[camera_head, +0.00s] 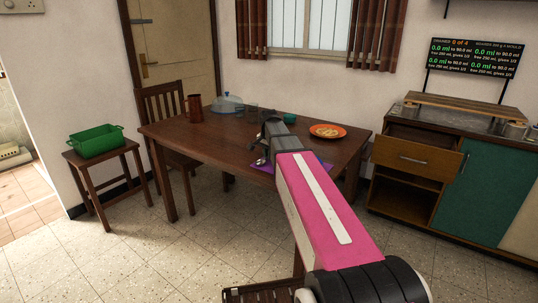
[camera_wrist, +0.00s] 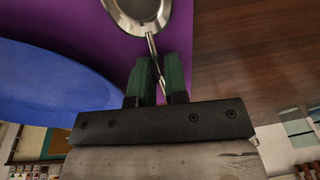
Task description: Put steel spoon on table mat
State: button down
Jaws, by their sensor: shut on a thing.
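The steel spoon (camera_wrist: 138,12) shows in the wrist view with its bowl at the top edge and its thin handle running between my fingers. My gripper (camera_wrist: 160,62) is shut on that handle, with two dark green fingers. The purple table mat (camera_wrist: 95,22) lies behind the spoon bowl; whether the spoon touches it I cannot tell. In the head view the mat (camera_head: 263,169) shows at the table's front edge, partly hidden by my pink arm. A small shiny bit beside my wrist there is too small to make out.
A blue round thing, perhaps a plate (camera_wrist: 45,95), is close by on the mat side. The wooden table (camera_head: 205,140) also bears a brown jug (camera_head: 194,108), a clear dome (camera_head: 228,103), a teal bowl (camera_head: 290,118) and an orange plate (camera_head: 327,131). A chair stands behind the table.

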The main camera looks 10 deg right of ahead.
jog(key=shift+f, duration=0.15)
jog(key=c, duration=1.1)
grip_release()
jog(key=shift+c, duration=0.2)
notch_tip(320, 180, up, 12)
jog(key=s, duration=0.1)
jog(key=shift+s+a, duration=0.25)
jog(key=shift+s, duration=0.15)
